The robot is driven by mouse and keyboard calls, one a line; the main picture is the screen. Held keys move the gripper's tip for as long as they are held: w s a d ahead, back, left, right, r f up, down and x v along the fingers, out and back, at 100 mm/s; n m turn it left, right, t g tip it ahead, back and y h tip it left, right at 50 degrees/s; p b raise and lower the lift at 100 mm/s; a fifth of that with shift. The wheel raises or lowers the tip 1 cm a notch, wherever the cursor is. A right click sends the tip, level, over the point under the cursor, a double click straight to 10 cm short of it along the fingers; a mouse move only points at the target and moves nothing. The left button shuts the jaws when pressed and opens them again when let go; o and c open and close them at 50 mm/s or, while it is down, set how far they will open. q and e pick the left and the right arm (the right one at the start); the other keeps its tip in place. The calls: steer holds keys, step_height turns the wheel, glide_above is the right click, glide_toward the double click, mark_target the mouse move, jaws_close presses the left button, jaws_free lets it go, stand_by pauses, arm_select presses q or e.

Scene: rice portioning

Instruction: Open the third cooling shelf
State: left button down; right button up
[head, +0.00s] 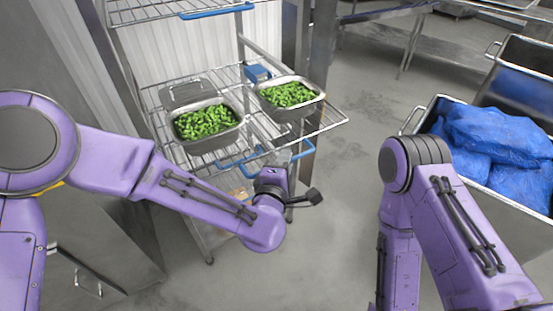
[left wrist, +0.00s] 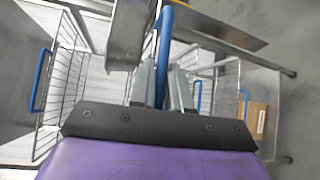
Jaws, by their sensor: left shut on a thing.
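A wire shelf rack stands in the upper middle of the head view. Its middle wire shelf (head: 331,121) sticks out toward me and carries two metal pans of green vegetables. A blue handle (head: 238,162) runs along that shelf's front. My left gripper (head: 290,168) is at this front edge, its fingers partly hidden by the wrist. In the left wrist view, its two fingers (left wrist: 162,88) are closed around a blue handle bar (left wrist: 164,45). I cannot tell the held shelf's number from the top. My right arm shows at the right, but its gripper is out of view.
An upper wire shelf has its own blue handle (head: 217,11). The pans (head: 208,143) (head: 306,106) sit near the middle shelf's front. A cardboard box (left wrist: 252,118) is lower in the rack. A metal bin (head: 514,203) holds blue bags at right. The floor between is clear.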

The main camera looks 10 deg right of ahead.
arm_select(q)
steer(key=shift+s+d, duration=0.15)
steer(key=shift+s, duration=0.2)
steer(key=c, duration=1.2)
jaws_free()
steer(key=shift+w, duration=0.1)
steer(key=b+v, duration=0.2)
steer(key=v, duration=0.8)
steer(key=shift+s+b, duration=0.25)
steer(key=shift+b, duration=0.15)
